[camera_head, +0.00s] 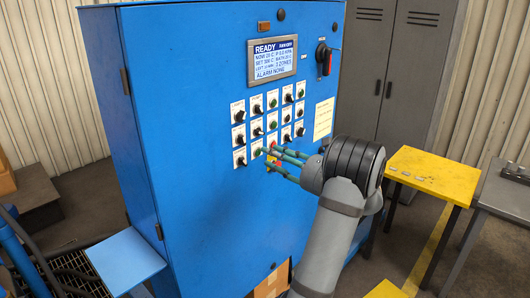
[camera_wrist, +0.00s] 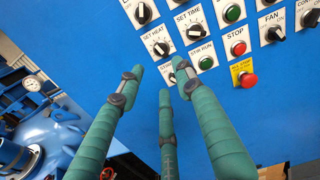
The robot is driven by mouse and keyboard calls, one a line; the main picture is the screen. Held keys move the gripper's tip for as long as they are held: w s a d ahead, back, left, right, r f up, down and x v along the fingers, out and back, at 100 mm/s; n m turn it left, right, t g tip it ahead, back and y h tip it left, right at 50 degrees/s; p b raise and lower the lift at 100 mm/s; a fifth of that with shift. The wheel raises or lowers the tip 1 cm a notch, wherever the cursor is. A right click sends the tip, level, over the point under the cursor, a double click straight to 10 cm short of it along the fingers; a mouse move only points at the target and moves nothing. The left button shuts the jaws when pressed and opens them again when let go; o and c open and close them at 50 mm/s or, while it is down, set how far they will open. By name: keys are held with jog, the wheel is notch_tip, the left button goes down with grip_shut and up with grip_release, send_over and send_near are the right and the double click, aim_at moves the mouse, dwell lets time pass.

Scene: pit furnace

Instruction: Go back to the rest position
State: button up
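My gripper (camera_head: 277,160) is in front of the lower knob rows of the blue control cabinet (camera_head: 225,230). In the wrist view my gripper (camera_wrist: 159,76) shows three green fingers, spread apart with nothing between them. The fingertips are close to the SET HEAT knob (camera_wrist: 161,48) and the STIR RUN button (camera_wrist: 205,62). I cannot tell whether a fingertip touches the panel. A knob (camera_wrist: 172,78) is partly hidden behind one fingertip. The red ALL STOP button (camera_wrist: 248,80) on its yellow plate is right of the fingers. The display (camera_head: 272,57) reads READY and ALARM NONE.
A yellow table (camera_head: 432,170) with small pieces on it stands to the right, beside a grey table (camera_head: 506,190). A grey locker (camera_head: 400,70) stands behind. A small blue shelf (camera_head: 125,258) is at lower left. A red-handled switch (camera_head: 325,58) sticks out at upper right of the cabinet.

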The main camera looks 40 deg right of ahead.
aim_at(244, 143)
jog(key=shift+s, duration=0.25)
jog(key=w, duration=0.8)
jog(key=w+a, duration=0.1)
jog(key=w, duration=0.3)
